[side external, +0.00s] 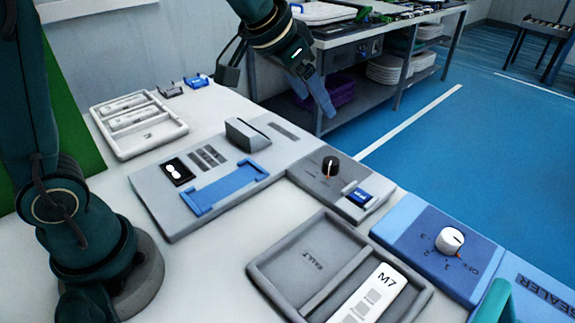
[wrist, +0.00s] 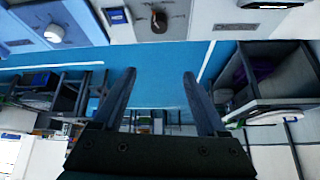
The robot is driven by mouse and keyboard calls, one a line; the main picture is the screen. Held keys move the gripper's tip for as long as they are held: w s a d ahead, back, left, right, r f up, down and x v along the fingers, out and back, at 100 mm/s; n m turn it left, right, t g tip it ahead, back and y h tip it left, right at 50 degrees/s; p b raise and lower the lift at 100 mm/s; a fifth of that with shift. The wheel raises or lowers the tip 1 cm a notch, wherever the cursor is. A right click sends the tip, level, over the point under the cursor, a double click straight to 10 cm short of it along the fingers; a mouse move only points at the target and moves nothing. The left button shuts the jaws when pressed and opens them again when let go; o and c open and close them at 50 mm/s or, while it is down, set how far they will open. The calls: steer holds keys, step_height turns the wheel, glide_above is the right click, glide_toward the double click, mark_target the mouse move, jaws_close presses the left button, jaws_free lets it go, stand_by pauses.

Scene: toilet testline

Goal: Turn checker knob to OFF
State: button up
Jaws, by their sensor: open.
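A black knob (side external: 330,167) with a pale pointer line stands on a grey panel (side external: 316,184) in the middle of the bench; I take this as the checker knob. Its line points toward the near side, and the marks around it are too small to read. In the wrist view the black knob (wrist: 159,22) is at the top edge, beyond my fingertips. My gripper (side external: 318,98) is open and empty, raised above and behind the panel in the side view. The wrist view shows its two fingers spread apart (wrist: 159,80), touching nothing.
A white knob (side external: 450,240) sits on a blue panel (side external: 408,232) beside the sealer label. A blue block (side external: 360,196) is next to the black knob. A grey tray (side external: 270,262) holds a white M7 item (side external: 372,299). A blue-clipped grey fixture (side external: 165,215) stands left.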

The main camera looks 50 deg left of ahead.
steer(key=w+f+g, duration=0.1)
steer(key=w+f, duration=0.3)
steer(key=f, duration=0.1)
steer(key=g, duration=0.1)
glide_above(331, 161)
steer(key=s, duration=0.2)
steer(key=f, duration=0.5)
steer(key=shift+s+a+f, duration=0.15)
steer(key=shift+a+f, duration=0.05)
steer(key=shift+f, duration=0.2)
steer(key=shift+x, duration=2.4)
steer(key=shift+s, duration=0.1)
jaws_close()
